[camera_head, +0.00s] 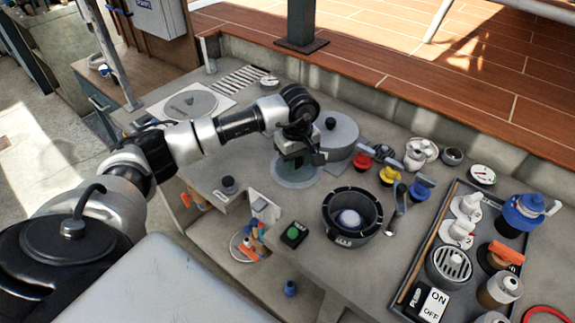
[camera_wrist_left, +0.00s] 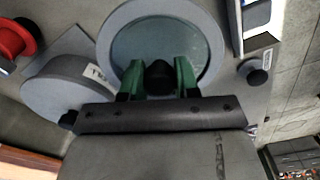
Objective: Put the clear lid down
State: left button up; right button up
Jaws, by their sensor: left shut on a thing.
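The clear lid (camera_head: 297,174) is a round, see-through greenish disc with a grey rim, at the middle of the counter in the head view. In the left wrist view the lid (camera_wrist_left: 128,50) fills the top centre, with a black knob (camera_wrist_left: 158,76) at its middle. My left gripper (camera_head: 300,158) is above the lid; its green fingers (camera_wrist_left: 158,82) are shut on the knob from both sides. The lid looks flat and close to the counter; I cannot tell whether it touches. My right gripper is not in view.
A grey lidded drum (camera_head: 338,132) stands right behind the lid. A black round basket (camera_head: 352,215) is to the front right, and red (camera_head: 362,162) and yellow (camera_head: 390,176) knobs are to the right. A dark tray (camera_head: 455,250) of fittings lies farther right. The counter's front edge is close.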

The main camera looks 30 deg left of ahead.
pick_arm(q)
jog(key=shift+w+a+f, duration=0.1)
jog(key=shift+a+f, duration=0.3)
jog(key=shift+a, duration=0.2)
jog(key=shift+w+a+f, duration=0.1)
jog(key=shift+a+f, duration=0.3)
jog(key=shift+a, duration=0.2)
jog(key=shift+s+f+p, duration=0.1)
jog(key=shift+f+p, duration=0.2)
jog(key=shift+p, duration=0.1)
notch_tip(320, 180, down, 3)
jog(key=shift+f+p, duration=0.1)
jog(key=shift+p, duration=0.45)
jog(key=shift+f+b, duration=0.25)
jog(key=shift+b, duration=0.05)
jog(key=o, duration=1)
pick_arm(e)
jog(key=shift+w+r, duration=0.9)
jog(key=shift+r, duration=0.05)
pick_arm(q)
jog(key=shift+r, duration=0.15)
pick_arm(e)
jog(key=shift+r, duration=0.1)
